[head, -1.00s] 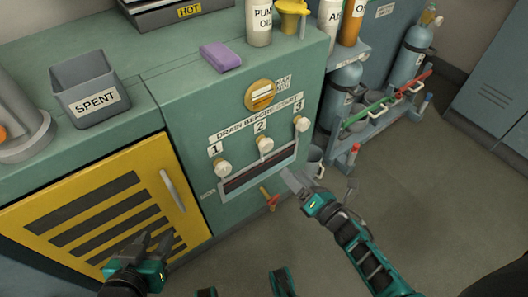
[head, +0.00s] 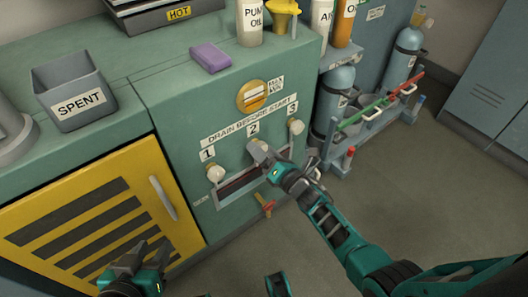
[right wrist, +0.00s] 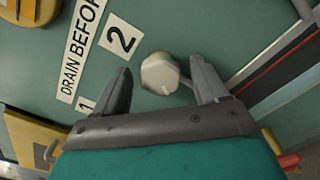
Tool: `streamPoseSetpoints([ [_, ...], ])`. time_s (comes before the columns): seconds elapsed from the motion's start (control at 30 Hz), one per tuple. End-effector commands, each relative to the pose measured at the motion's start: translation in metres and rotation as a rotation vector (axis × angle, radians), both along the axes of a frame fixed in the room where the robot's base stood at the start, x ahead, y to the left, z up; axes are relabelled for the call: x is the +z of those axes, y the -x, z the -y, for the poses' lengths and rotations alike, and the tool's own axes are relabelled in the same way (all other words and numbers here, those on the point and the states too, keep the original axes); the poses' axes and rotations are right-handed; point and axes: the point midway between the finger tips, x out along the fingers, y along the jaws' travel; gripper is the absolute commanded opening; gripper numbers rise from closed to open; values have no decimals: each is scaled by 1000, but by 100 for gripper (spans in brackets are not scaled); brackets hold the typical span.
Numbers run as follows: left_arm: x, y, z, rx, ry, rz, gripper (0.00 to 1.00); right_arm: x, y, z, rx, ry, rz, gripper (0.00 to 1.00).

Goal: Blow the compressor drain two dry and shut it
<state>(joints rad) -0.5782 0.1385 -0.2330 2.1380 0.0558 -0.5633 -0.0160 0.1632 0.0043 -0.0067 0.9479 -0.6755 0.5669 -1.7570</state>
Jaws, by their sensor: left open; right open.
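Drain knob two is a pale round knob on the green compressor front (head: 170,130), under the label "2". In the right wrist view, knob two (right wrist: 161,74) lies between the spread fingers of my right gripper (right wrist: 160,88), with a gap on each side. In the head view my right gripper (head: 262,152) partly covers this knob. Knob one (head: 215,173) and knob three (head: 296,126) stand to either side. A dark slot (head: 238,183) runs below the knobs. My left gripper (head: 140,258) is open and empty in front of the yellow door.
A yellow louvred door (head: 60,205) with a handle is at left. A grey "SPENT" bin (head: 75,100) and a purple sponge (head: 210,57) stand on top. A red-handled valve (head: 265,204) sits low.

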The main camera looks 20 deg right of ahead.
Motion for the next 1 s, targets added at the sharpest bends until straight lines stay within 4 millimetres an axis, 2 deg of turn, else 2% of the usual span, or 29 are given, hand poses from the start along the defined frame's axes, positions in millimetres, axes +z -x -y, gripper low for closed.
streamPoseSetpoints([
  [0.07, 0, 0, 0, 0, 0, 0, 43, 0, 0, 0, 0, 0, 0, 71],
  [0.63, 0, -1, -2, 5, -3, 4, 43, 0, 1, 0, 1, -1, 0, 17],
  [1.0, -2, -1, -3, 4, -5, 2, 43, 0, 1, 0, 1, -63, -23, 17],
])
